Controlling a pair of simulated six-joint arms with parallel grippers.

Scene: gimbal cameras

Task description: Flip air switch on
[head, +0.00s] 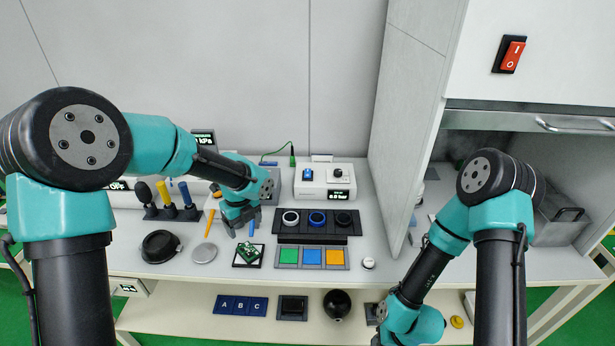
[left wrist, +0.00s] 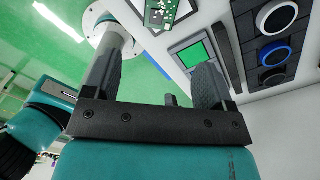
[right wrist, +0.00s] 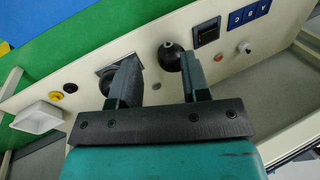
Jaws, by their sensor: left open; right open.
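A white box (head: 342,195) stands at the back of the bench with a blue rocker switch (head: 308,175) and a small lit display that seems to read 0.0 bar. The switch's position is too small to tell. My left gripper (head: 243,228) is open and empty, left of and in front of this box, above the green circuit board (head: 248,254). In the left wrist view its fingers (left wrist: 157,75) are apart. My right gripper (right wrist: 160,75) is open and empty, low by the lower shelf; in the head view it is mostly hidden by its arm.
A red rocker switch (head: 509,54) is on the cabinet front at upper right. Ringed sockets (head: 317,219) and coloured tiles (head: 312,258) lie before the white box. Tools stand upright at left, and a cabinet side wall (head: 405,120) rises right of the box.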

